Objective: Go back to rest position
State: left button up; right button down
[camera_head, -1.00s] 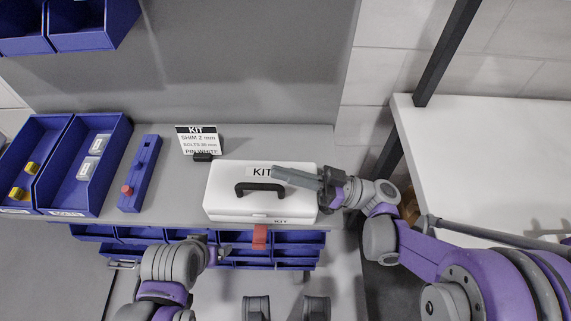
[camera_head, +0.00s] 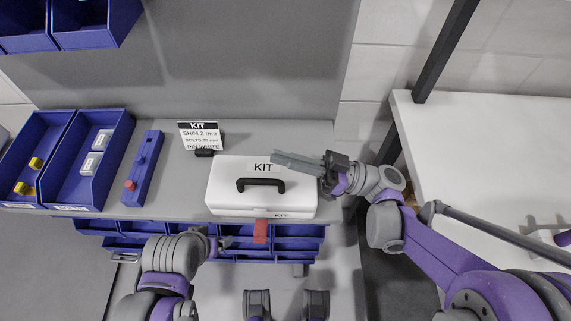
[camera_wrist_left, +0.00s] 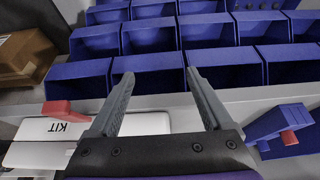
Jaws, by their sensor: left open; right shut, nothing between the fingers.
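My right gripper (camera_head: 298,163) is shut and empty, over the back right part of the white kit box (camera_head: 225,198). I cannot tell whether it touches the lid. The box is closed, with a black handle and a KIT label, and stands at the bench's front edge. My left gripper (camera_head: 226,243) is low in front of the bench, by the blue bins, left of a red piece at the box's front. In the left wrist view its fingers (camera_wrist_left: 165,92) are spread and empty, with blue bins beyond them and part of the kit box (camera_wrist_left: 40,130) at the left.
Blue bins (camera_head: 85,160) with yellow and white parts stand at the bench's left. A blue holder with a red knob (camera_head: 130,185) and a KIT sign (camera_head: 200,136) stand nearby. A white table (camera_head: 480,150) is at right. A brown carton (camera_wrist_left: 24,56) shows in the wrist view.

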notch_tip(320, 180, up, 6)
jog(key=shift+f+p, duration=0.25)
jog(key=shift+p, duration=0.35)
jog(key=s+d+f+m+t+h+p, duration=0.1)
jog(key=s+d+f+m+h+p, duration=0.15)
jog(key=f+m+h, duration=0.3)
jog(key=s+d+f+m+h+p, duration=0.1)
jog(key=s+f+m+h+p, duration=0.35)
jog(key=h, duration=0.25)
jog(key=s+d+f+m+t+h+p, duration=0.1)
jog(key=d+m+t+h+p, duration=0.1)
jog(key=d+m+h, duration=0.3)
jog(key=d+h+p, duration=0.1)
jog(key=d+h, duration=0.3)
jog(key=d, duration=0.5)
jog(key=shift+d+f+t, duration=0.15)
jog(key=shift+d+t, duration=0.15)
jog(key=shift+d, duration=0.05)
jog(key=shift+s, duration=0.1)
